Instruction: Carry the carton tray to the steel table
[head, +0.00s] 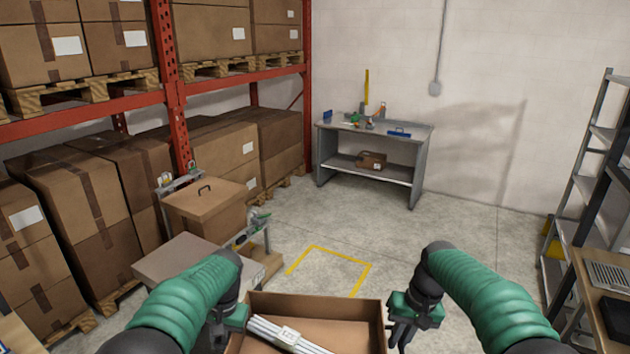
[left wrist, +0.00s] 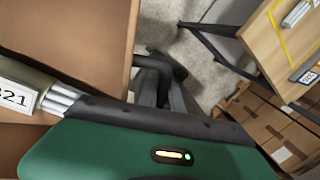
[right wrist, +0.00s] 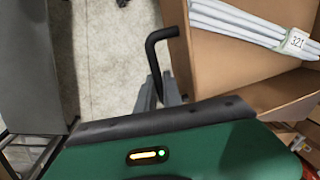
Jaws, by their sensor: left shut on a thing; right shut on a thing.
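The carton tray (head: 340,306) is an open brown cardboard box low in the middle of the head view. A bundle of pale rods (head: 285,335) with a white label lies in it. My left gripper (head: 230,322) is shut at the tray's left side, and my right gripper (head: 408,318) is shut at its right side. The right wrist view shows a black bent handle (right wrist: 155,48) by the tray wall (right wrist: 205,65); the exact grip is partly hidden. The grey steel table (head: 350,129) stands at the back against the wall, with a lower shelf.
Small tools and a blue item (head: 399,132) lie on the steel table; a brown box (head: 371,160) is on its shelf. A yellow floor outline (head: 335,253) lies ahead on clear concrete. A cart with a carton (head: 207,208) stands left, a shelf rack (head: 590,175) and wooden desk right.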

